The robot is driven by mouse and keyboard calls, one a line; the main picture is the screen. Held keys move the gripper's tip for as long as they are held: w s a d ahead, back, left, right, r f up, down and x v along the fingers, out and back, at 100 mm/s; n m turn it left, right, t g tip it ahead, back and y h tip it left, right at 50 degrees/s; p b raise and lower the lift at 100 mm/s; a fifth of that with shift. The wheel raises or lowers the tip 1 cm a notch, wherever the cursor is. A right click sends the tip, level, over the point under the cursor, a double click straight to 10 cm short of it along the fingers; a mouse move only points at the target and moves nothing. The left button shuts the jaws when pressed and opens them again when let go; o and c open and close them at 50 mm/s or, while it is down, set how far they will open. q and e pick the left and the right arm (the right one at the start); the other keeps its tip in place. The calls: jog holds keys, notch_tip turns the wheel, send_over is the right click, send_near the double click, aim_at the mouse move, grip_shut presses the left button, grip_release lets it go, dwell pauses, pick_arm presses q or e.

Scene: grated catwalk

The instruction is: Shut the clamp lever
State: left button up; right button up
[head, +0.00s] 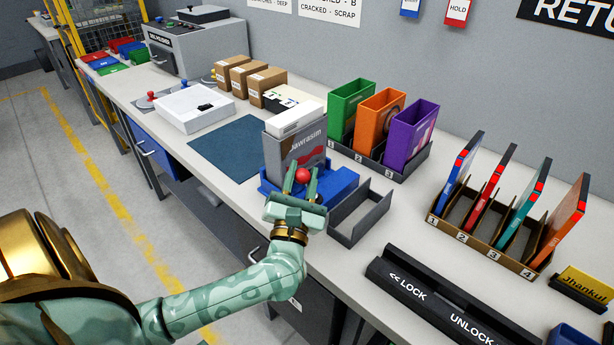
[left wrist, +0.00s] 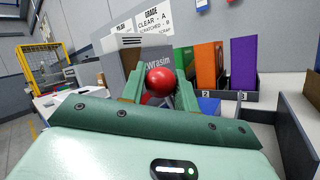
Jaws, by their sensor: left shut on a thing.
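The clamp lever shows as a red ball knob (head: 302,175) in front of a blue clamp base (head: 338,186) on the bench. A grey case (head: 286,152) marked "Jawrasim" with a white block at its top stands upright in the base. My left gripper (head: 302,186) is shut on the red knob, one green finger on each side. In the left wrist view the knob (left wrist: 160,81) sits between the fingertips, in front of the grey case (left wrist: 150,60). The lever's shaft is hidden behind the fingers. My right gripper is not in view.
A dark open tray (head: 360,215) lies just right of the clamp. Green, orange and purple bins (head: 410,135) stand behind it. A lock/unlock bar (head: 430,300) lies at the front right. A dark blue mat (head: 228,148) left of the clamp is clear.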

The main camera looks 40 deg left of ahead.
pick_arm(q)
jog(key=shift+s+f, duration=0.1)
dwell(0.4)
jog(key=o, duration=0.9)
jog(key=v, duration=1.6)
jog(key=shift+s, duration=0.2)
